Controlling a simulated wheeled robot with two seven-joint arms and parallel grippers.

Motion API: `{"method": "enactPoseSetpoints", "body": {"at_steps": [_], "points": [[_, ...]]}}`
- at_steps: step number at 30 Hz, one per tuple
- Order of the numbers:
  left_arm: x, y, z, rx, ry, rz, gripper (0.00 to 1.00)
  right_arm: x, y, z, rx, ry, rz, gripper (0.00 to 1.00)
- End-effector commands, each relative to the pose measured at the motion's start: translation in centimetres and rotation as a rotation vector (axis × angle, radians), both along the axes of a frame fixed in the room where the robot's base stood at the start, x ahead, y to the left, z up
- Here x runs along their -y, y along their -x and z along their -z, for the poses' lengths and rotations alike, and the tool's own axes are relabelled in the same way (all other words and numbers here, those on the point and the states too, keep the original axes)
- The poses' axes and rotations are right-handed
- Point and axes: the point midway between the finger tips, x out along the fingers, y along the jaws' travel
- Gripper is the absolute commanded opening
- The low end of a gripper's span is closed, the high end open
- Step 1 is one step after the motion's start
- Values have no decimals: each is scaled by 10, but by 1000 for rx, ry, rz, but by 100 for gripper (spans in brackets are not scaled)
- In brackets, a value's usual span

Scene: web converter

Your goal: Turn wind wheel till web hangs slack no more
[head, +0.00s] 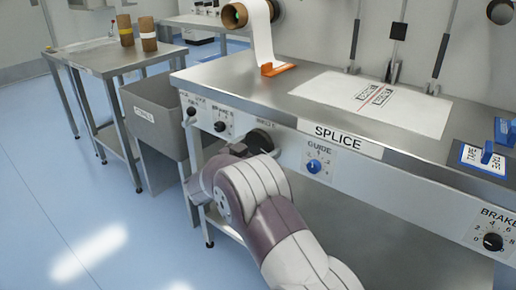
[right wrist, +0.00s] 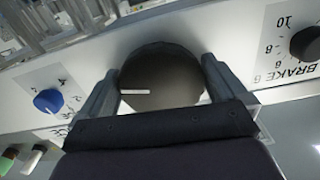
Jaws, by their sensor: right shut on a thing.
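The wind wheel (head: 262,139) is a dark round knob on the front panel, partly covered by my right gripper (head: 238,152) in the head view. In the right wrist view the wheel (right wrist: 160,72) sits between the two fingers, with a short white mark on its face pointing left. My right gripper is shut on it. The white web (head: 262,38) comes off a brown roll core (head: 234,15) and runs down to an orange piece (head: 276,69) on the bench top. How slack the web is, I cannot tell. My left gripper is out of view.
A blue guide knob (head: 313,166) sits right of the wheel, and a brake dial (head: 493,242) further right. Black knobs (head: 220,126) are to its left. A splice sheet (head: 372,101) lies on the bench. A grey bin (head: 160,110) and side table (head: 115,58) stand left. The left floor is clear.

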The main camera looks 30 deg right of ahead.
Motion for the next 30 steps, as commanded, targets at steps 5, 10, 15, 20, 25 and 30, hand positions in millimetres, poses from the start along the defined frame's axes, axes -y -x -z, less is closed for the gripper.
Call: {"method": "enactPoseSetpoints", "body": {"at_steps": [5,10,15,20,25,30], "points": [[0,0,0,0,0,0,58,-1,-1,1,119,-50,0,68],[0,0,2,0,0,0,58,-1,-2,1,267,-112,1,68],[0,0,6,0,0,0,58,-2,-3,2,417,-174,0,68],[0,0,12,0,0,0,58,-2,-4,2,558,-232,0,68],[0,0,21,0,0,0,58,-2,-5,1,707,-295,0,68],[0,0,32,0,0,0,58,-3,-6,1,857,-357,1,68]]}}
